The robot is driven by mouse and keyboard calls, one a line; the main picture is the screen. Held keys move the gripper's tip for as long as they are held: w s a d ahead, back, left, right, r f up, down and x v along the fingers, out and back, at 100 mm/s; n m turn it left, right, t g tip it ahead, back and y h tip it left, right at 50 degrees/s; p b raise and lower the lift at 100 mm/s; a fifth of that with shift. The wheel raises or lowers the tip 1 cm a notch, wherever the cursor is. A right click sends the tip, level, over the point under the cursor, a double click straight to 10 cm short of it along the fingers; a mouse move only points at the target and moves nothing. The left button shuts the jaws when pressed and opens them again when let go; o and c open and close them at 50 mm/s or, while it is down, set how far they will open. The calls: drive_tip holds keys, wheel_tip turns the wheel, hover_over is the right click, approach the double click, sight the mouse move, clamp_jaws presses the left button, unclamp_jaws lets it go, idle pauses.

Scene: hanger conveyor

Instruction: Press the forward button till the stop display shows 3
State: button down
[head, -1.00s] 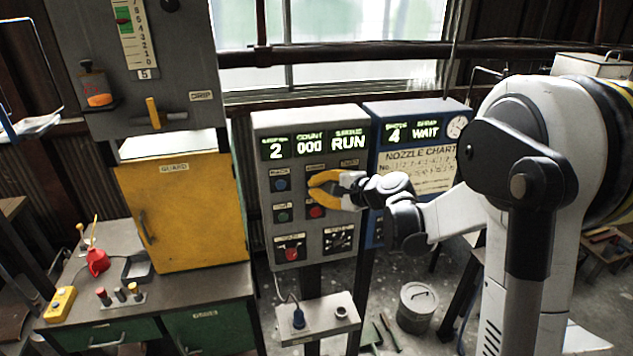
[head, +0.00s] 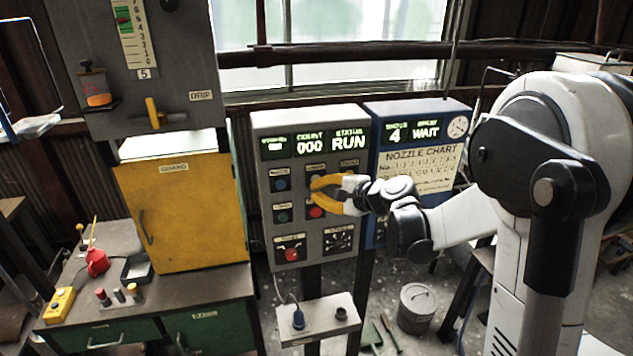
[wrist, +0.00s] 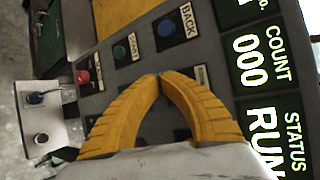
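The grey control panel (head: 262,225) stands upright ahead of me. Its stop display (head: 275,146) at top left shows a blurred pale block that I cannot read as a digit. The count display (head: 310,146) reads 000 and the status display (head: 349,141) reads RUN. My gripper (head: 313,188) is at the upper right of the button area, its yellow fingertips meeting in the wrist view (wrist: 158,77) with nothing between them. The forward button is hidden behind the fingers, and I cannot tell whether they touch it. The blue BACK button (wrist: 166,27) is beside the fingertips.
A green button (head: 283,215), a red button (head: 316,212) and a red knob (head: 292,254) are lower on the panel. A blue nozzle chart panel (head: 388,170) stands to the right. A yellow guard cabinet (head: 190,215) stands to the left.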

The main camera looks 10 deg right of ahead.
drive_tip(key=s, duration=0.5)
idle(0.3)
drive_tip(key=shift+f+b, duration=0.1)
drive_tip(key=shift+b, duration=0.2)
drive_tip(key=s+f+n+g+h+b, duration=0.2)
drive_tip(key=s+f+n+b, duration=0.5)
drive_tip(key=s, duration=0.7)
drive_tip(key=s+f+n+g+h+b, duration=0.2)
drive_tip(key=s+f+n+h+b, duration=0.3)
drive_tip(key=s+f+b, duration=0.6)
drive_tip(key=s+n, duration=0.2)
drive_tip(key=shift+s+d+f+n+g, duration=0.3)
drive_tip(key=shift+s+d+f, duration=0.05)
drive_tip(key=shift+s+f, duration=0.05)
idle(3.4)
